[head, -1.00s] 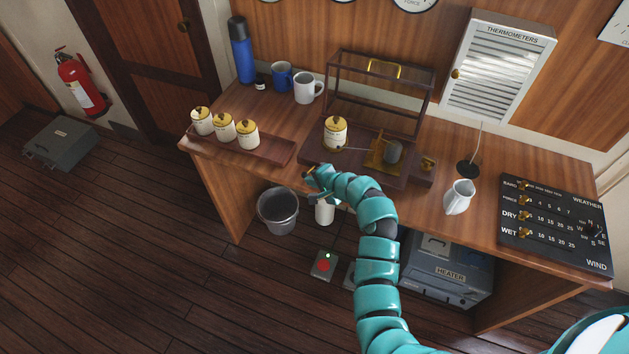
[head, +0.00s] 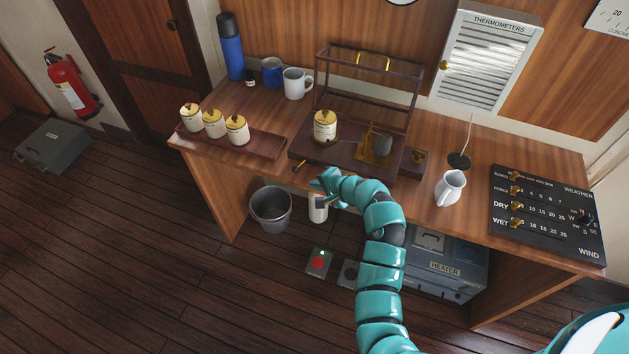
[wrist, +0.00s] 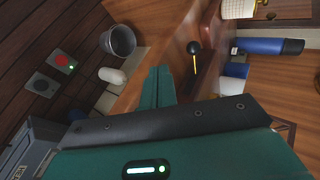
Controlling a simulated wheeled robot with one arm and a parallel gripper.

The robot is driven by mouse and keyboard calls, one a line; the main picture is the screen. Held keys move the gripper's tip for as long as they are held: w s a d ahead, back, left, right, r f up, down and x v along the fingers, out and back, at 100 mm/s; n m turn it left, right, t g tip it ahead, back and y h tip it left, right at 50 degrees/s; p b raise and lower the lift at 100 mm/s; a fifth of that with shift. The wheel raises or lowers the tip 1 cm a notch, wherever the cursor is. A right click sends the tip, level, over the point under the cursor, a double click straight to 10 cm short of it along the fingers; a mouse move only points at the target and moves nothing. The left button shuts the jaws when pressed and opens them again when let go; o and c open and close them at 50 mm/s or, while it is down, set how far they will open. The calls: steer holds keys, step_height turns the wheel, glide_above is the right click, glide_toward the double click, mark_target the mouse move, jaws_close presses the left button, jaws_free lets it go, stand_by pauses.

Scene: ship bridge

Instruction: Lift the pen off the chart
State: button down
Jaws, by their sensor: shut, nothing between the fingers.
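The recording instrument stands on a dark wooden base (head: 302,148) on the desk. Its cream chart drum (head: 325,127) has a brass top. The thin pen arm (head: 350,141) runs from the brass mechanism (head: 374,150) to the drum's lower side; I cannot tell whether its tip touches the chart. A small brass lever with a dark knob (head: 299,167) sits at the base's front edge; it also shows in the wrist view (wrist: 195,62). My gripper (head: 322,186) is shut and empty, just right of and in front of this lever, apart from it. The fingers (wrist: 158,82) show in the wrist view.
An open glass-case frame (head: 366,60) rises behind the drum. A tray (head: 262,148) with three jars lies left. Mugs and a blue flask (head: 230,45) stand behind. A white jug (head: 450,188) and a weather board (head: 545,215) are right. A bin (head: 270,208) stands below.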

steer(key=b+v, duration=0.3)
steer(key=v, duration=0.6)
steer(key=shift+s+r+b, duration=0.3)
steer(key=shift+s+b, duration=0.05)
steer(key=shift+s, duration=0.15)
steer(key=shift+a, duration=0.1)
